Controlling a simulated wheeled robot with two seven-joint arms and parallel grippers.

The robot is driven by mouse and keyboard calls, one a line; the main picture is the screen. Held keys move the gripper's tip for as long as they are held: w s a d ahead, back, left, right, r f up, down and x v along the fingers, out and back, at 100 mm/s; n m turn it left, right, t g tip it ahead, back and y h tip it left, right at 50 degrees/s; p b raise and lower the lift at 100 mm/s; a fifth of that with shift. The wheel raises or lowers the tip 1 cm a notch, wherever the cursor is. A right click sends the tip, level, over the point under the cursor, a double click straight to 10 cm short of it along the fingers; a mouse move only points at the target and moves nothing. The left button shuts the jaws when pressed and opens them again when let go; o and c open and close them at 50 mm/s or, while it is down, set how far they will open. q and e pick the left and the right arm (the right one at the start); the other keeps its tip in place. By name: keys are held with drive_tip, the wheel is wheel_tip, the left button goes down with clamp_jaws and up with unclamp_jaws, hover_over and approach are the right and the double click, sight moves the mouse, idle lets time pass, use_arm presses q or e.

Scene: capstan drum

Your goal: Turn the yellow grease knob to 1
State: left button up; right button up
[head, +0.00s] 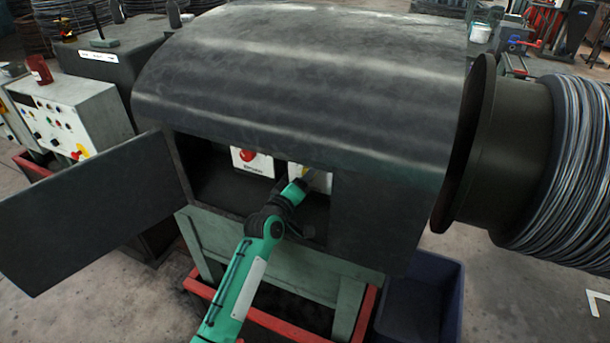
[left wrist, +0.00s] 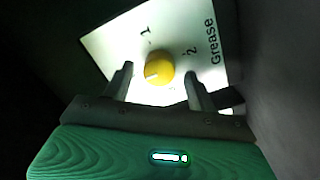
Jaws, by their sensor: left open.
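The yellow grease knob (left wrist: 158,67) sits on a white plate (left wrist: 112,50) marked "Grease", with a "1" above the knob and a "2" to its upper right. A pale mark shows on the knob's lower left. My left gripper (left wrist: 159,70) is open, with one finger on each side of the knob; I cannot tell whether they touch it. In the head view my left arm reaches into the dark housing opening, and the gripper (head: 308,180) is at the right-hand white box (head: 325,182), mostly hiding it. My right gripper is not in view.
A box with a red button (head: 247,156) is left of the grease box inside the housing (head: 300,70). The opened door (head: 90,210) sticks out left. A drum wound with wire (head: 575,170) is at the right. A blue bin (head: 450,290) stands below.

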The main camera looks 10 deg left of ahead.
use_arm(q)
drive_tip(key=shift+w+d, duration=0.1)
drive_tip(key=shift+w, duration=0.2)
drive_tip(key=shift+c, duration=0.2)
drive_tip(key=c, duration=1)
drive_tip(key=shift+o, duration=0.2)
drive_tip(key=shift+m, duration=0.3)
drive_tip(key=shift+d+r+m+g+y+p, duration=0.15)
drive_tip(key=shift+m+y+p, duration=0.5)
drive_tip(key=shift+m, duration=3.35)
drive_tip(key=shift+a+f+m+g+y+p, duration=0.2)
drive_tip(key=shift+m+p, duration=0.7)
drive_tip(key=shift+m, duration=3.1)
